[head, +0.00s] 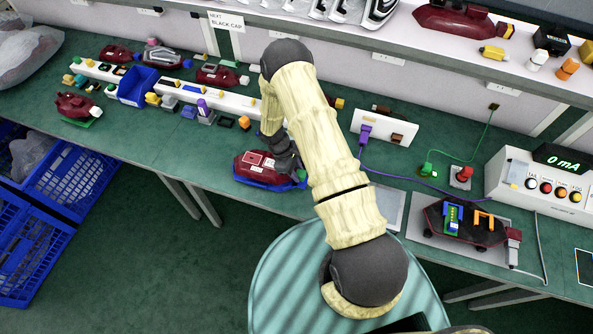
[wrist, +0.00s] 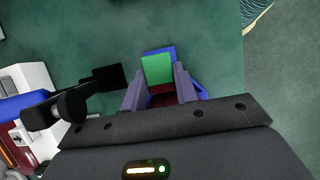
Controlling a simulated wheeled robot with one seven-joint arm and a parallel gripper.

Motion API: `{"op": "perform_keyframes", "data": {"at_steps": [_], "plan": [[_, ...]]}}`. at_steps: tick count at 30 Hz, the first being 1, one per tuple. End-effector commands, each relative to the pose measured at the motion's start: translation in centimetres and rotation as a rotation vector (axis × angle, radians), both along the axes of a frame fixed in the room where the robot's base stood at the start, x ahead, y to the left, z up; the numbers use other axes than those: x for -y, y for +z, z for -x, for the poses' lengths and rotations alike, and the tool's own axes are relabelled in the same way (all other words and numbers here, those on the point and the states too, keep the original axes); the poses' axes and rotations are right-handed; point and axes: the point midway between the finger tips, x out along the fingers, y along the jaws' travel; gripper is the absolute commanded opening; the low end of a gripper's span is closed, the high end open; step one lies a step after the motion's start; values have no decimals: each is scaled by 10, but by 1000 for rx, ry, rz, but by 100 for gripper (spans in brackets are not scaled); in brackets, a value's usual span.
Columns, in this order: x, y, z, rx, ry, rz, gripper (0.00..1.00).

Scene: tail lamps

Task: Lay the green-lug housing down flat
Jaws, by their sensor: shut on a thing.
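A dark red housing (head: 250,167) with a green lug (head: 301,174) at its right end is over a blue base (head: 262,184) near the table's front edge. My gripper is largely hidden behind my arm in the head view. In the wrist view my gripper (wrist: 160,85) has its two fingers closed in on either side of the green lug (wrist: 157,69). A little dark red of the housing (wrist: 162,96) shows between the fingers, and blue (wrist: 201,91) shows around it. I cannot tell whether the housing touches the blue base or how far it is tilted.
Another dark red housing (head: 76,104) stands at the left, with more behind it beside a blue bin (head: 137,86). A white panel with a purple plug (head: 365,132) stands behind my arm. A meter box (head: 545,180) and a fixture (head: 462,222) are at right.

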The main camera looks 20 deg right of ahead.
Motion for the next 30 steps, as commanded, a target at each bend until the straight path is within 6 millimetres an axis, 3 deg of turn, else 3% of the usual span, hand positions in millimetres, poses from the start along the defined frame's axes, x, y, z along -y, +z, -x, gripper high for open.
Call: {"op": "perform_keyframes", "data": {"at_steps": [12, 30], "plan": [[2, 17, 0, -1, -2, 4, 2], [2, 19, 0, 1, -20, 3, 2]]}}
